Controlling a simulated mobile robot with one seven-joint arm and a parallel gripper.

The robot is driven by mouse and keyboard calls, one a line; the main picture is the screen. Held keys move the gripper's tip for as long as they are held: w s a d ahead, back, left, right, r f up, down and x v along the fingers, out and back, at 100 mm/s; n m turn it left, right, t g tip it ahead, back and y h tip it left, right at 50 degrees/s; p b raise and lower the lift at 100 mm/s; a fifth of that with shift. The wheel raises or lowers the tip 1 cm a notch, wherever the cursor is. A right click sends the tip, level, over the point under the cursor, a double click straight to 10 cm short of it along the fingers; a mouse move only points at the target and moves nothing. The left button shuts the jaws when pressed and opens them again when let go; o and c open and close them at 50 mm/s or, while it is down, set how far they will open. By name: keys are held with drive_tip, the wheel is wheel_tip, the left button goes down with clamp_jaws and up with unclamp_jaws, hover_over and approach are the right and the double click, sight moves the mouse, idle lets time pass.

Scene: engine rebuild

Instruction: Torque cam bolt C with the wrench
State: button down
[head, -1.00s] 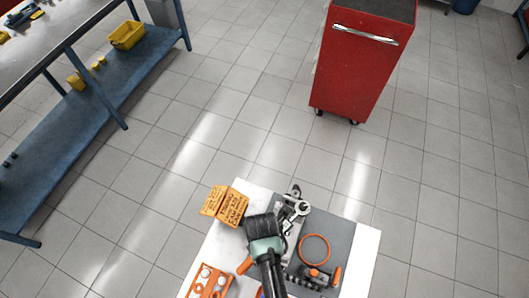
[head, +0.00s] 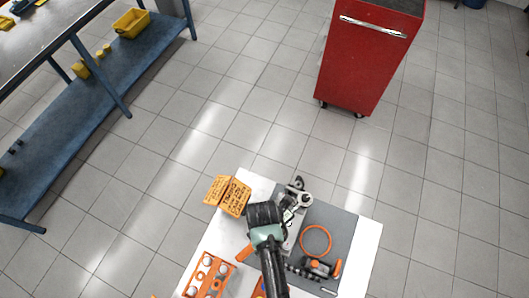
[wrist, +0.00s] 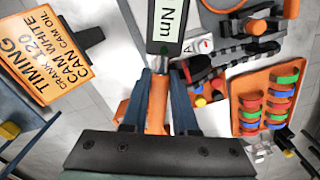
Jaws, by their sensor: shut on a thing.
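My gripper (wrist: 158,88) is shut on the orange handle (wrist: 157,108) of the wrench, with a dark finger on each side. The wrench's dark body carries a pale display (wrist: 168,22) with "Nm" on it, beyond the fingers. In the head view my gripper (head: 264,216) is over the left part of the grey mat, seen from above. A dark shaft with lobes (wrist: 205,63) lies right of the wrench in the wrist view. I cannot pick out cam bolt C, and the wrench's working end is out of the wrist view.
An orange timing card (head: 228,194) stands at the table's back left. An orange ring (head: 316,241) lies on the grey mat (head: 336,222). An orange tray (head: 205,276) is at the front left. A rack of coloured rings (wrist: 266,98) is at right. A red cabinet (head: 365,60) stands beyond clear floor.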

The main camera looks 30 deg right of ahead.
drive_tip(key=shift+w+a+r+m, duration=0.1)
drive_tip(key=shift+w+m, duration=0.25)
drive_tip(key=shift+w, duration=0.2)
drive_tip(key=shift+w+a+r+m, duration=0.1)
drive_tip(key=shift+w+m, duration=0.25)
drive_tip(key=shift+w, duration=0.2)
idle(2.1)
drive_tip(key=shift+s+d+f+n+p, duration=0.1)
drive_tip(key=shift+s+n+p, duration=0.3)
drive_tip(key=shift+s, duration=0.15)
drive_tip(key=shift+s+d+f+n+p, duration=0.1)
drive_tip(key=shift+s+n+p, duration=0.25)
drive_tip(key=shift+s, duration=0.15)
idle(1.9)
drive_tip(key=shift+r, duration=0.55)
idle(1.3)
